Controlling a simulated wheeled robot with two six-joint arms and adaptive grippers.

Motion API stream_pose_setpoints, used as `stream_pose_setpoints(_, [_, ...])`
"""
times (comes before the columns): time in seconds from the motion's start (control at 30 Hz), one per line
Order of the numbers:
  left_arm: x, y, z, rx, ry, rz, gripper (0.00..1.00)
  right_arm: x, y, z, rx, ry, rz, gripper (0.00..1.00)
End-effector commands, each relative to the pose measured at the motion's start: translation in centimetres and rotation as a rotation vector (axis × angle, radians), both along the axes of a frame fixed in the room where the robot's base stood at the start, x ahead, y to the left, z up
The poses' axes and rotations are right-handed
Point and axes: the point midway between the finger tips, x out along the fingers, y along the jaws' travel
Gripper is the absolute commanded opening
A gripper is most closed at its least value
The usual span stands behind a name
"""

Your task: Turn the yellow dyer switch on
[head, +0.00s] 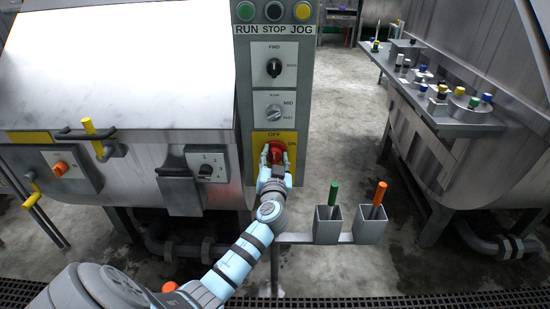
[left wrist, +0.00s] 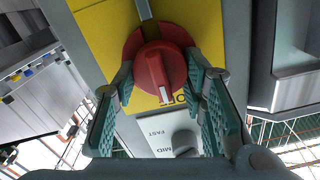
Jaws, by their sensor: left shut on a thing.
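The yellow switch plate (head: 260,138) is at the bottom of the grey control panel, with OFF at its top and ON at its right. Its red rotary knob (head: 274,151) is partly hidden by my left gripper (head: 274,168). In the left wrist view, the red knob (left wrist: 155,62) sits on the yellow plate (left wrist: 105,35) between the two fingers of my left gripper (left wrist: 165,88), which is shut on it. That view is upside down. The knob's white mark points toward the partly hidden OFF label. My right gripper is not in view.
Above are a grey speed knob (head: 273,111), a black FWD knob (head: 274,68) and RUN, STOP and JOG buttons. A steel drum (head: 120,75) stands left. Two square holders with a green stick (head: 334,192) and an orange stick (head: 380,192) stand right of my arm.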

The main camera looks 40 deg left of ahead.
Motion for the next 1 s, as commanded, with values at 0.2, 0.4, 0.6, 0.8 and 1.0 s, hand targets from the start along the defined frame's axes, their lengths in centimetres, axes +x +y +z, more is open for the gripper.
stream_pose_setpoints(0.2, [0.04,0.03,0.08,0.050,0.036,-0.001,0.11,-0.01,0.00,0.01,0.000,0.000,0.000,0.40])
stream_pose_setpoints(0.4, [0.06,0.02,0.09,0.152,0.113,0.000,0.11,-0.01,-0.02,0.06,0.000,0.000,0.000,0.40])
stream_pose_setpoints(0.6, [0.09,-0.02,0.10,0.293,0.220,0.000,0.11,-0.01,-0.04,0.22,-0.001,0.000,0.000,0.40])
stream_pose_setpoints(0.8, [0.12,-0.04,0.12,0.447,0.335,0.002,0.11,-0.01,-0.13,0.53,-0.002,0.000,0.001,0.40])
stream_pose_setpoints(1.0, [0.15,-0.05,0.07,0.598,0.451,0.002,0.11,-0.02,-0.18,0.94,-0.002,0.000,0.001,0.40])
